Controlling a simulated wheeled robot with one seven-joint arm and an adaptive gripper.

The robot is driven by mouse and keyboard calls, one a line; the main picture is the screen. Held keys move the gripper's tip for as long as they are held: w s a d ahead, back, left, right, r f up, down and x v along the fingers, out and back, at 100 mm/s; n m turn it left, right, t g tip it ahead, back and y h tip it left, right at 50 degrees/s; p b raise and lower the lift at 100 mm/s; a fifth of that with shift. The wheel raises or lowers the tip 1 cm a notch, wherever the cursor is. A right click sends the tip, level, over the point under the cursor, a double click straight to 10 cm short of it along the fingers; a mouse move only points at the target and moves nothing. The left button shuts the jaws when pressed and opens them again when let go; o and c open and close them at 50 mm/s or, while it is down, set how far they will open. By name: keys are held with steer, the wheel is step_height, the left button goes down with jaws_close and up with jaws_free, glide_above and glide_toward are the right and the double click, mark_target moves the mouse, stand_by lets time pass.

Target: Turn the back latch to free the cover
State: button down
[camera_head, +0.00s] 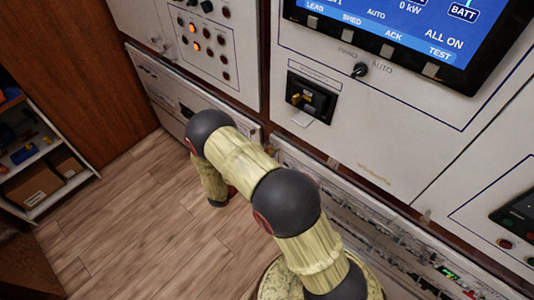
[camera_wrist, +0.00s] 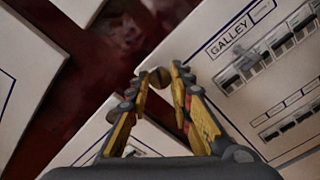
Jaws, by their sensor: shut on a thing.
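In the wrist view my gripper (camera_wrist: 160,78) is shut on a small brownish-grey latch (camera_wrist: 157,77). Its two yellow-and-black fingers close in from both sides, and the latch shows only as a small rounded piece between the tips. The latch sits by the edge of a white panel with blue outlines; I cannot tell how far it is turned. This panel (camera_wrist: 205,40) carries breaker rows and the label GALLEY. Whether this panel is the cover is not clear. In the head view my arm reaches down at the left, and the fingertips and latch cannot be made out.
A dark red-brown gap (camera_wrist: 100,60) runs between white panels in the wrist view. In the head view, a blue screen (camera_head: 400,25), a black-framed yellow switch (camera_head: 311,98) and a knob (camera_head: 360,70) are above. Shelves (camera_head: 30,150) stand left; wood floor (camera_head: 130,230) between is clear.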

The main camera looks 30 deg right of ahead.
steer(key=m+b, duration=0.4)
steer(key=m, duration=0.2)
steer(key=shift+f, duration=0.15)
steer(key=m+b, duration=0.4)
steer(key=m, duration=0.1)
steer(key=shift+m+b, duration=0.35)
steer(key=shift+m, duration=0.05)
steer(key=shift+s, duration=0.1)
steer(key=c, duration=1.7)
jaws_free()
steer(key=shift+o, duration=0.6)
steer(key=v, duration=1.2)
